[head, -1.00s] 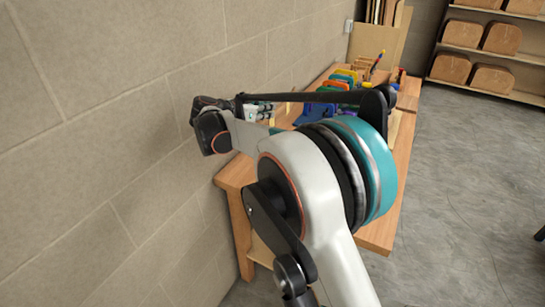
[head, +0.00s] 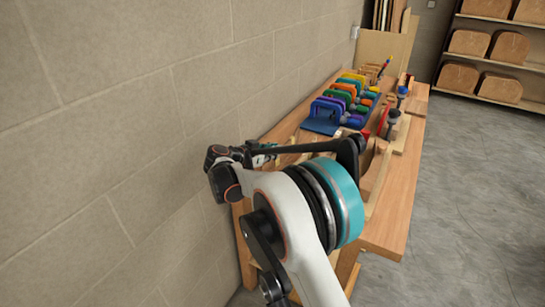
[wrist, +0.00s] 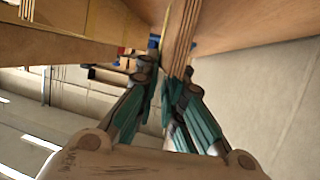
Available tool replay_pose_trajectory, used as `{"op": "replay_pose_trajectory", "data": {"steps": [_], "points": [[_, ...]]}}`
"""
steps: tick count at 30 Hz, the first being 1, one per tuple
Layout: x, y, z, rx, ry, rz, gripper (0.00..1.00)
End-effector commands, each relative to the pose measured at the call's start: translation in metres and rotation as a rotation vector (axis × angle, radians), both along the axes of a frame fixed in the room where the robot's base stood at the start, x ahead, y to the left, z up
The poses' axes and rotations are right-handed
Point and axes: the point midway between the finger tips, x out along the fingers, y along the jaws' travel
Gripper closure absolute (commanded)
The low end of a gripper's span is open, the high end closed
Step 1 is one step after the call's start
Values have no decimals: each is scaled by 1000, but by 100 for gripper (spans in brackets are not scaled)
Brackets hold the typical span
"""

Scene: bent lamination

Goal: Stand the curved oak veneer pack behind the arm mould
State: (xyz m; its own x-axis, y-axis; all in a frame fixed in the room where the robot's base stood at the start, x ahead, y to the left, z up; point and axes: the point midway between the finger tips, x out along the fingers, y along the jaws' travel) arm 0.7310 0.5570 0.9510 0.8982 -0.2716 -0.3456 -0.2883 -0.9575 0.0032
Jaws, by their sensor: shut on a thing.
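In the wrist view my gripper (wrist: 168,88) is shut on the edge of a thin layered wooden piece, the oak veneer pack (wrist: 181,40), which runs up out of the frame. Its full curve does not show there. In the head view my own arm hides the pack, and only a little of my gripper (head: 264,158) shows over the near left of the bench, by the wall. A wooden form (head: 376,172), perhaps the arm mould, shows partly behind my arm on the bench; I cannot be sure which part is the mould.
The wooden bench (head: 398,205) runs along the block wall (head: 130,120). A blue rack of several coloured clamps (head: 345,100) stands on it, with upright clamps (head: 393,118) to the right. Shelves (head: 490,60) with curved wooden pieces stand far right. The grey floor is open right of the bench.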

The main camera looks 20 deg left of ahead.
Motion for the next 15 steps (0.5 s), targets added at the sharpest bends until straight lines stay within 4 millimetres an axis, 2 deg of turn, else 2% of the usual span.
{"op": "replay_pose_trajectory", "data": {"steps": [1,3,11,12,15], "points": [[0,0,-9,0,0,0,100],[0,0,-13,0,-1,0,100],[0,0,-13,0,0,0,100],[0,0,-14,0,0,0,89],[0,0,-13,0,0,0,71]]}}
